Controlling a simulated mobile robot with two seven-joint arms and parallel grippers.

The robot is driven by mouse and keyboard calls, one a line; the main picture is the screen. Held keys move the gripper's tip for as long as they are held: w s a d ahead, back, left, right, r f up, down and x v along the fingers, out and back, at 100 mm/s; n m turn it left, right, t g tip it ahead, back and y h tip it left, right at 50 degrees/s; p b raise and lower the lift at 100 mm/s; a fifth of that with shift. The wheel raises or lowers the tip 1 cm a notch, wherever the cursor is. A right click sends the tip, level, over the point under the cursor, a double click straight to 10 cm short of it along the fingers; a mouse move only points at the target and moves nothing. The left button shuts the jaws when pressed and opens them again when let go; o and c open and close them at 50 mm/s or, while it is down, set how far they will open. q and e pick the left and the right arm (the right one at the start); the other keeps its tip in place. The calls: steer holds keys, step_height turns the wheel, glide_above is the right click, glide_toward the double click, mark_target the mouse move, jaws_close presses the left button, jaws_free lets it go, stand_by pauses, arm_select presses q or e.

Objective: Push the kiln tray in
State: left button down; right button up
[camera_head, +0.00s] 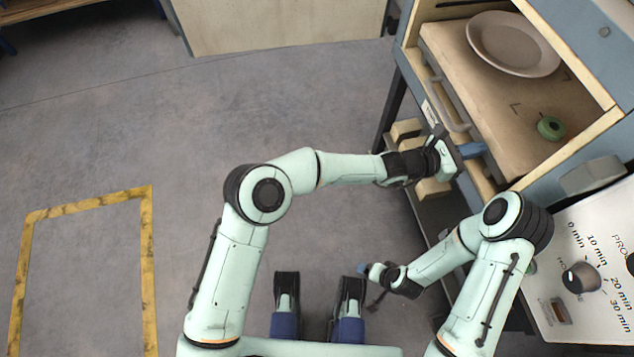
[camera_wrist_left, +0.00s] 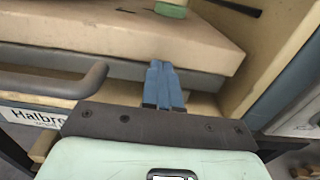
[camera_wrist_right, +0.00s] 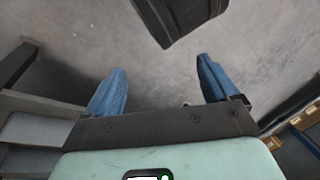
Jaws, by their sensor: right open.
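The kiln tray (camera_head: 480,90) is a thick beige slab on a grey base in the kiln opening at the upper right of the head view. Its front edge also shows in the left wrist view (camera_wrist_left: 100,37). A grey handle (camera_head: 449,103) is on its front. My left gripper (camera_head: 473,151) is at the tray's front, right of the handle. Its blue fingers are together (camera_wrist_left: 164,84), with tips at the grey base; I cannot tell whether they touch it. My right gripper (camera_wrist_right: 158,85) is open and empty, low and away from the kiln.
A pale plate (camera_head: 513,44) and a small green round object (camera_head: 550,127) rest on the tray. A control panel with a timer knob (camera_head: 582,278) is at the lower right. Beige blocks (camera_head: 432,187) are on a shelf below. The floor at left is clear.

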arm_select(q)
steer(key=b+x, duration=0.1)
steer(key=x, duration=0.4)
steer(key=shift+w+d, duration=0.1)
steer(key=shift+r, duration=0.2)
arm_select(e)
steer(key=w, duration=0.1)
steer(key=w+f, duration=0.1)
steer(key=w, duration=0.1)
steer(key=shift+d+f+t, duration=0.2)
steer(key=shift+d+t, duration=0.1)
steer(key=shift+d, duration=0.05)
arm_select(q)
steer(key=shift+r, duration=0.2)
arm_select(e)
steer(key=shift+s, duration=0.1)
arm_select(q)
steer(key=shift+a+f, duration=0.15)
steer(key=shift+a, duration=0.1)
steer(key=p+v, duration=0.1)
steer(key=v, duration=0.4)
steer(key=p, duration=0.2)
glide_toward(493, 144)
steer(key=shift+a+f, duration=1.1)
steer(key=shift+a, duration=0.15)
arm_select(e)
steer(key=s+a+r+g, duration=0.1)
steer(key=s+a+r, duration=0.2)
steer(key=s, duration=0.4)
steer(key=shift+a, duration=0.4)
